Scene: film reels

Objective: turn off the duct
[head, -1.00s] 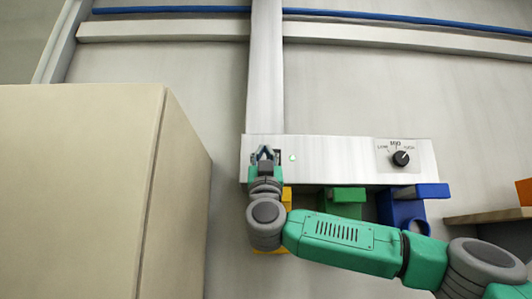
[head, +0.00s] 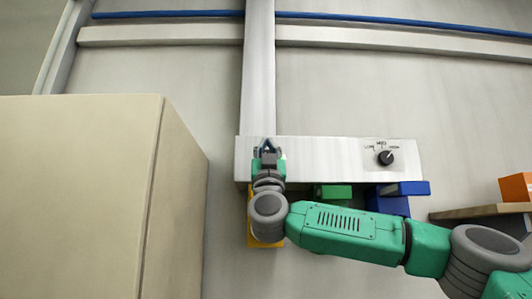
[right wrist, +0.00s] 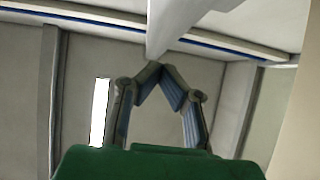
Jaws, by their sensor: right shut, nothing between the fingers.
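The duct's white control box (head: 330,158) is on the wall, with a pale vertical duct (head: 258,70) rising from its left part. A black knob (head: 386,158) with LOW, MED and HIGH marks is at its right end. My right gripper (head: 268,146) is in front of the box's left part, pointing up, and covers part of its face. In the right wrist view my fingers (right wrist: 160,72) meet at the tips with nothing between them, and the duct shows beyond them. I see no lit lamp now; I cannot tell whether it is off or hidden. My left gripper is out of view.
A large beige cabinet (head: 75,200) fills the left side. Yellow (head: 266,240), green (head: 333,192) and blue (head: 400,190) parts show below the box, partly behind my right arm. A shelf (head: 480,211) with an orange object (head: 517,187) is at the right.

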